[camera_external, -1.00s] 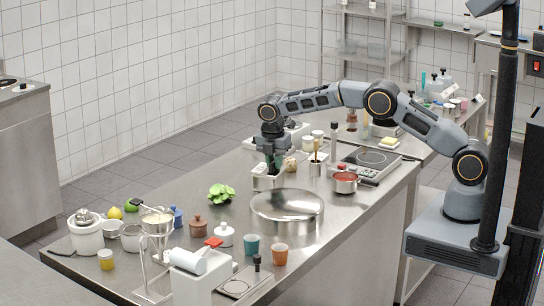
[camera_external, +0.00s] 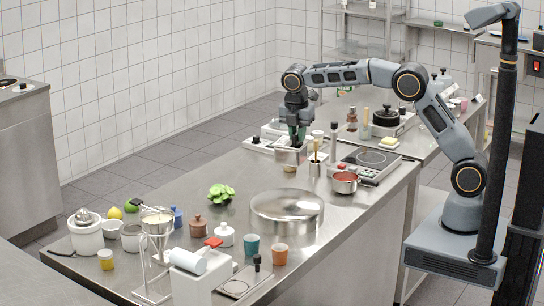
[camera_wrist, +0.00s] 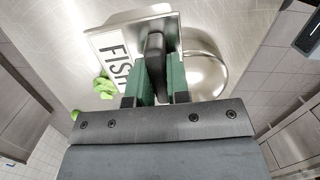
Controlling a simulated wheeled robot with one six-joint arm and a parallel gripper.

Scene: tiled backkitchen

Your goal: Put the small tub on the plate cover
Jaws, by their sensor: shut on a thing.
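The small tub (camera_external: 290,157) is a metal, box-shaped container with a white label reading FISH (camera_wrist: 114,52) in the wrist view. In the wrist view, the green fingers of my gripper (camera_wrist: 160,90) reach over the tub's rim. The plate cover (camera_external: 287,204) is a wide, shiny metal lid lying on the counter, nearer the external camera than the tub. It also shows in the wrist view (camera_wrist: 207,72), partly behind the tub and fingers.
A green leafy bunch (camera_external: 221,193) lies left of the plate cover. A pot of red sauce (camera_external: 345,182) and a utensil holder (camera_external: 314,168) stand to its right and behind. Cups and jars stand nearer the camera. Bare counter lies right of the cover.

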